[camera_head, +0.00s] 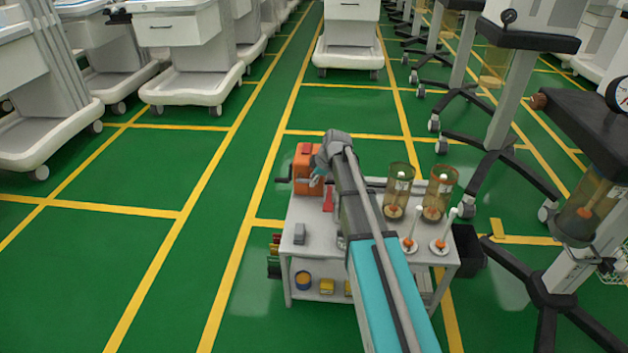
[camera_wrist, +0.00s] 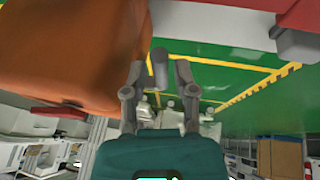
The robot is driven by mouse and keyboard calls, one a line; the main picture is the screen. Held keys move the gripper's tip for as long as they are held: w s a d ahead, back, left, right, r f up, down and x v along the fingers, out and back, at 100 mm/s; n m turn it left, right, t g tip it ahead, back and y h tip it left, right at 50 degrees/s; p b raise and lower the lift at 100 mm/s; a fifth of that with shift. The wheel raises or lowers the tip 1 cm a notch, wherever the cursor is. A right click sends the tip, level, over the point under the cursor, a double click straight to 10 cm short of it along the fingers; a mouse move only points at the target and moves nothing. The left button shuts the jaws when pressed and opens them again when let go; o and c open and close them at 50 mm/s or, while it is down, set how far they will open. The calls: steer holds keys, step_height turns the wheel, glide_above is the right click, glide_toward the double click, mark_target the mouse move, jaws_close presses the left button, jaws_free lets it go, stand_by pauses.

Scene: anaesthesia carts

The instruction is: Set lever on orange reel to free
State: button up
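The orange reel (camera_head: 304,163) stands on the far left of the white cart, with a dark crank at its left side. In the wrist view its orange body (camera_wrist: 70,50) fills the upper left. My gripper (camera_head: 316,180) is at the reel's right front side, partly hidden by my own wrist. In the wrist view my gripper's fingers (camera_wrist: 159,78) are apart. A short grey rod-like part (camera_wrist: 159,66) shows between the fingertips; it may be the lever, and I cannot tell whether the fingers touch it. The lever's setting cannot be read.
The white cart (camera_head: 312,232) also bears a red part (camera_head: 328,199), a small grey block (camera_head: 299,234), amber cylinders (camera_head: 399,190) and white-stemmed pieces (camera_head: 409,243). A dark bin (camera_head: 468,247) stands at its right.

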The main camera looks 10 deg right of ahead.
jaws_close()
steer(key=shift+d, duration=0.15)
